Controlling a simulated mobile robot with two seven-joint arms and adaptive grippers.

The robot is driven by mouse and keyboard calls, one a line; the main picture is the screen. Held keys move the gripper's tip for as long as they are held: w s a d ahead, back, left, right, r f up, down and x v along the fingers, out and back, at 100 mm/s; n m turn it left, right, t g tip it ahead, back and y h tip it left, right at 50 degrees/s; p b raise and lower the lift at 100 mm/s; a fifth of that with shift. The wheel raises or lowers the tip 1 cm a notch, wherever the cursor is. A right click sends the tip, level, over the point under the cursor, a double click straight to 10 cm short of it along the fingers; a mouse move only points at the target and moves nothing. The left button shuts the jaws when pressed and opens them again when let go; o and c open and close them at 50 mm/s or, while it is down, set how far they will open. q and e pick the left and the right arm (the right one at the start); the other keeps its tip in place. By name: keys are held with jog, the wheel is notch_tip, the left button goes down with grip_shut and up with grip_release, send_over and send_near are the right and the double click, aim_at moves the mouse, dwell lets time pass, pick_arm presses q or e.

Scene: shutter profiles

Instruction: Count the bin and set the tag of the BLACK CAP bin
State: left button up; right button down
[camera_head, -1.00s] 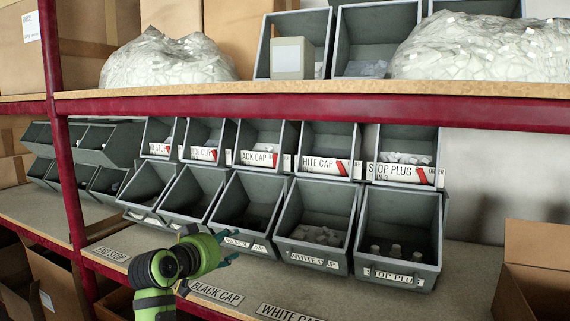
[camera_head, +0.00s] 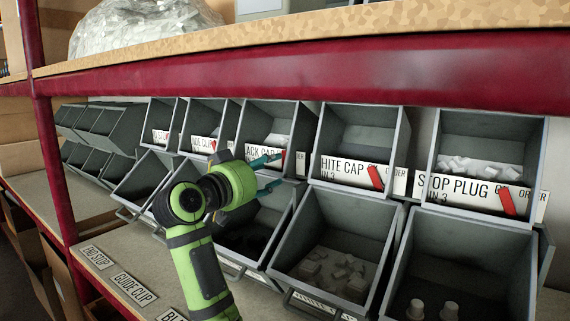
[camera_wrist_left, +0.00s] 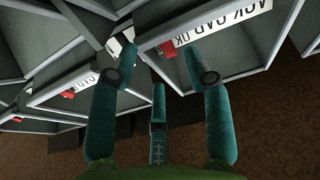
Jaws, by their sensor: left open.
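The upper BLACK CAP bin (camera_head: 266,118) is grey, with a few pale pieces inside. Its white label (camera_head: 258,155) reads "ACK CAP" where it shows; my gripper covers part of it. My left gripper (camera_head: 277,171) is open and empty, its teal fingers in front of this label. A red tag (camera_head: 284,158) shows beside the fingertips. In the left wrist view, the label (camera_wrist_left: 225,27) reads "ACK CAP OK", with a red tag (camera_wrist_left: 167,47) at its left end, between the fingertips (camera_wrist_left: 165,70). Contact cannot be told. The lower bin (camera_head: 247,238) is partly hidden by my arm.
The HITE CAP bin (camera_head: 359,127) and STOP PLUG bin (camera_head: 480,135) stand to the right, each with a slanted red tag. Lower bins (camera_head: 335,235) jut forward below. A red shelf beam (camera_head: 330,75) runs close above. A red post (camera_head: 55,170) stands at left.

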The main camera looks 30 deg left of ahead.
aim_at(286, 163)
pick_arm(q)
jog(key=shift+w+d, duration=0.2)
jog(key=shift+w, duration=1.05)
jog(key=shift+w+d, duration=0.15)
jog(key=shift+w, duration=1.05)
pick_arm(e)
jog(key=shift+s, duration=0.85)
pick_arm(q)
jog(key=shift+c, duration=0.4)
jog(key=shift+p, duration=0.35)
grip_shut()
